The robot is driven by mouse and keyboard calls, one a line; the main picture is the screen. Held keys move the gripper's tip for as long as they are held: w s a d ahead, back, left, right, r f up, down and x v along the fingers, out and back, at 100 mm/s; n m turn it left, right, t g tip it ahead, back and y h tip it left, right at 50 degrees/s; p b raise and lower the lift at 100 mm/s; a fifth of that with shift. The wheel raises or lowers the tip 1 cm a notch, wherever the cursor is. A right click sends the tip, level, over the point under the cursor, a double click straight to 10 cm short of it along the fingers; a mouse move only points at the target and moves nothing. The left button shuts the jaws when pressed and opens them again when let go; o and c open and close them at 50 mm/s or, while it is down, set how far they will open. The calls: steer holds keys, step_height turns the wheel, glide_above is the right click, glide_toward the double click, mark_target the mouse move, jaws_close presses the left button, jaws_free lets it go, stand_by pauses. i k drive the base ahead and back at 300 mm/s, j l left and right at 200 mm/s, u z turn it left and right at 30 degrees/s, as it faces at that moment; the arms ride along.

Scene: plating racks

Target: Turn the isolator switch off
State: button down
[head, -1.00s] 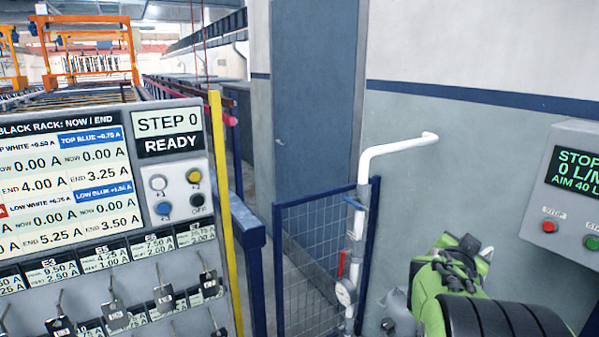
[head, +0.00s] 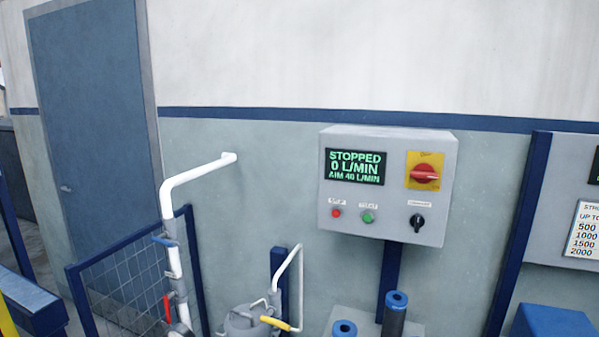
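The isolator switch appears to be the red rotary handle (head: 424,173) on a yellow plate (head: 425,184), at the upper right of a grey control box (head: 338,221) on the wall. The handle lies about level, pointing left and right. The marks on its plate are too small to read. The box's screen (head: 355,167) reads STOPPED, 0 L/MIN, AIM 40 L/MIN. Below are a red button (head: 336,213), a green button (head: 368,217) and a black knob (head: 417,221). My gripper is not in view.
White pipework (head: 174,233) and a blue mesh gate (head: 127,290) stand left of the box. A grey vessel (head: 243,322) with a yellow-handled pipe (head: 277,323) and blue-topped cylinders (head: 396,305) stand below. Another grey panel (head: 565,215) hangs at the right edge.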

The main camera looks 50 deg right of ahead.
mark_target(423, 173)
steer(key=z, duration=1.55)
